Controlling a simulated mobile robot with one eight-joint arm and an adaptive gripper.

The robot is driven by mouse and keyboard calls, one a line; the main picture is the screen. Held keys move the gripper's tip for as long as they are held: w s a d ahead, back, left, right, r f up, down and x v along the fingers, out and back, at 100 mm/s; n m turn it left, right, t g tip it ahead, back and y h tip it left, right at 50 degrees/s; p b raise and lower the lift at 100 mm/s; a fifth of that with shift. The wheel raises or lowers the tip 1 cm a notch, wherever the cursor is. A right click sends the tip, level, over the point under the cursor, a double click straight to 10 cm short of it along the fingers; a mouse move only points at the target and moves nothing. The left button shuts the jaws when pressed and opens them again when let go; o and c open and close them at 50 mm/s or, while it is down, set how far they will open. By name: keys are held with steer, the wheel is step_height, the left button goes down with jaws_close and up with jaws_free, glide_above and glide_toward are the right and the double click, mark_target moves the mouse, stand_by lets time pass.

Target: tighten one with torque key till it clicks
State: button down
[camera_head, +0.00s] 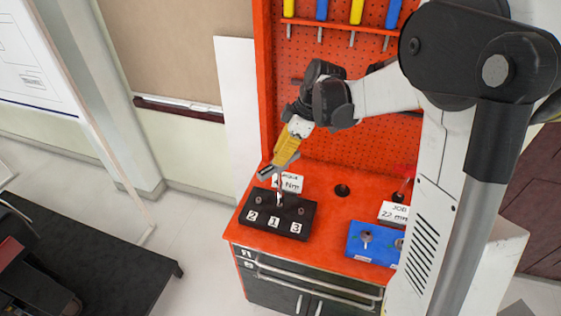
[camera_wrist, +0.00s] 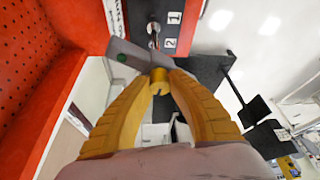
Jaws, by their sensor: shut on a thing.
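The torque key is a grey bar-like tool (camera_wrist: 135,55) with a green dot, seen in the wrist view; it also shows in the head view (camera_head: 265,171). My yellow gripper (camera_head: 281,161) is shut on it, and its fingertips also meet on it in the wrist view (camera_wrist: 159,76). A thin shaft runs down from the key toward the middle of the black block (camera_head: 266,225), near label 1 (camera_head: 273,225). Bolts stand on the block behind labels 2 and 3. I cannot tell whether the shaft's tip is seated on the middle bolt, as it is small here.
The block stands on a red bench top (camera_head: 325,213). A white sign reading Nm (camera_head: 291,183) stands behind it. A blue block (camera_head: 369,243) with fittings and a "22 mm" sign (camera_head: 393,213) are at the right. Screwdrivers hang on the red pegboard (camera_head: 330,65). My arm crosses the right side.

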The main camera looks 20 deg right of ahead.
steer(key=shift+w, duration=0.15)
steer(key=shift+f+b, duration=1.75)
steer(key=shift+f, duration=0.4)
steer(key=m+t, duration=0.1)
steer(key=m, duration=0.2)
steer(key=m+t+h, duration=0.1)
steer(key=m, duration=0.2)
steer(key=shift+s+a, duration=0.1)
steer(key=shift+s, duration=0.1)
steer(key=m+h, duration=0.2)
steer(key=m, duration=0.2)
steer(key=shift+m+t, duration=0.3)
steer(key=shift+t, duration=0.1)
steer(key=m+h, duration=0.2)
steer(key=m, duration=0.3)
steer(key=shift+w+m, duration=0.1)
steer(key=shift+m, duration=0.2)
steer(key=m+h, duration=0.1)
steer(key=m, duration=0.1)
steer(key=m+h, duration=0.1)
steer(key=m, duration=0.2)
steer(key=shift+g, duration=0.4)
steer(key=shift+r+n, duration=0.1)
steer(key=shift+n, duration=0.4)
